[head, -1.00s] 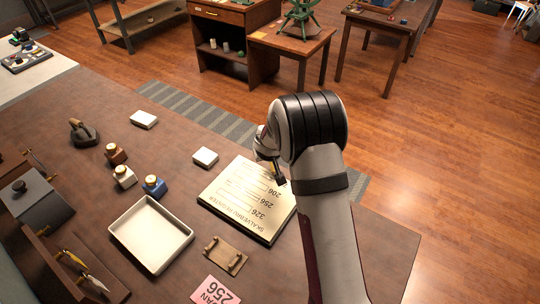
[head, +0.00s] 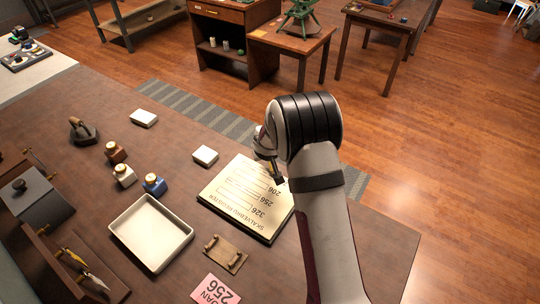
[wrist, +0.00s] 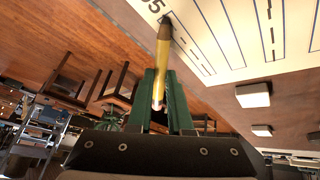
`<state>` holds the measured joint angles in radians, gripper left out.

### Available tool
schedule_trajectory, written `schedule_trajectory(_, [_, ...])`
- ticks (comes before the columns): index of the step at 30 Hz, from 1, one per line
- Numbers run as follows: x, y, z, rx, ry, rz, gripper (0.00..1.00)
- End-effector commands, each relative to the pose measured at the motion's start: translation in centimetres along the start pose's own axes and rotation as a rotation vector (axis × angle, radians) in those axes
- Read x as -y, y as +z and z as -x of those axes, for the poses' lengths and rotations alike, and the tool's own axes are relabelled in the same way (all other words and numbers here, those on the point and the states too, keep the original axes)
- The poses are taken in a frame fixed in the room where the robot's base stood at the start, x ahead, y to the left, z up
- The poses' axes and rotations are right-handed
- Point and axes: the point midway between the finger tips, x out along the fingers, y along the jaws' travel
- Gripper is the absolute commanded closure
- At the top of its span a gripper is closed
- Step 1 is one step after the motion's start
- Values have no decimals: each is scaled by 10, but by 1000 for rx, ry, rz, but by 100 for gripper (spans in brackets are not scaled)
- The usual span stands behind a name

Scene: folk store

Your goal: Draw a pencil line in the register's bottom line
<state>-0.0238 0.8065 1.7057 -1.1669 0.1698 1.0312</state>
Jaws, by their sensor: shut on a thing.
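The register (head: 215,190) is a cream page board lying flat on the brown counter, its title and the numbers 326, 256 and 206 upside down in the head view. Each number has an outlined box beside it; 206 is farthest from the title. My gripper (head: 279,181) is over the page's far right edge, near 206. In the wrist view my gripper's green fingers (wrist: 160,92) are shut on a yellow pencil (wrist: 162,58). Its dark tip is over or on the page (wrist: 225,25) beside printed digits. I cannot tell whether it touches. My arm hides part of the page's right side.
On the counter are a white tray (head: 119,231), ink bottles (head: 154,184), small white blocks (head: 205,155), a wooden pen rest (head: 226,254) and a pink card (head: 214,291). A dark stamp (head: 83,132) stands at the left. The counter edge lies just beyond the register.

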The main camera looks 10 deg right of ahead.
Motion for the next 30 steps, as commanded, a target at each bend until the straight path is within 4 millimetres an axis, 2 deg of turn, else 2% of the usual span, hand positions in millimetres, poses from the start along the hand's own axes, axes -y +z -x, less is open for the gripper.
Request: schedule_trajectory(30, [23,-18,-10,1,-2,2,100])
